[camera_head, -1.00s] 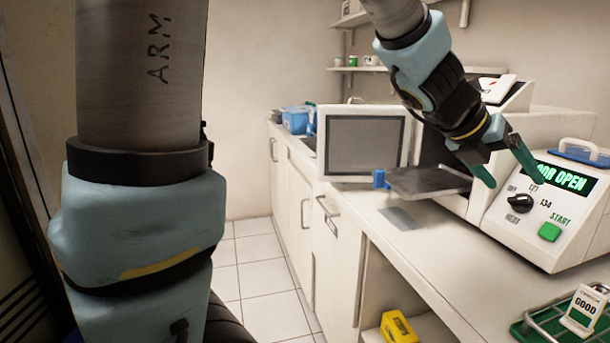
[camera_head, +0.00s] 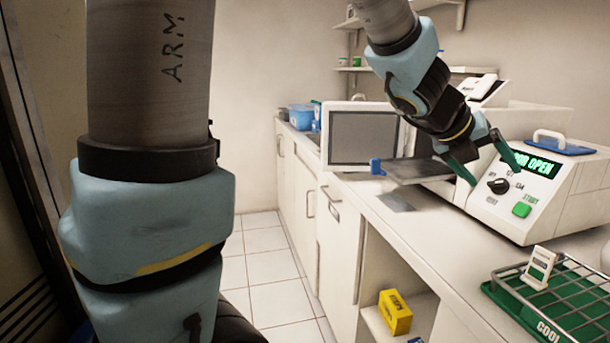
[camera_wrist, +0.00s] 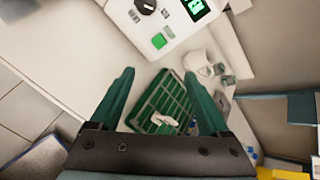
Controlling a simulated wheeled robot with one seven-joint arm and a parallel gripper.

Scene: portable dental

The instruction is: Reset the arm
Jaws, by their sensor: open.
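My gripper (camera_head: 490,165) is open and empty, with its two green fingers apart. In the head view it hangs above the counter in front of the white machine (camera_head: 560,195), whose display reads "DOOR OPEN". In the wrist view the gripper (camera_wrist: 165,100) points down towards the counter, and a green wire rack (camera_wrist: 165,97) shows between the fingers. My arm comes down from the top of the head view, and another of my arm links fills the left side.
The machine's door (camera_head: 362,138) stands open with a metal tray (camera_head: 418,171) sticking out. A yellow box (camera_head: 395,312) sits on the shelf below. The floor (camera_head: 265,265) at left is clear.

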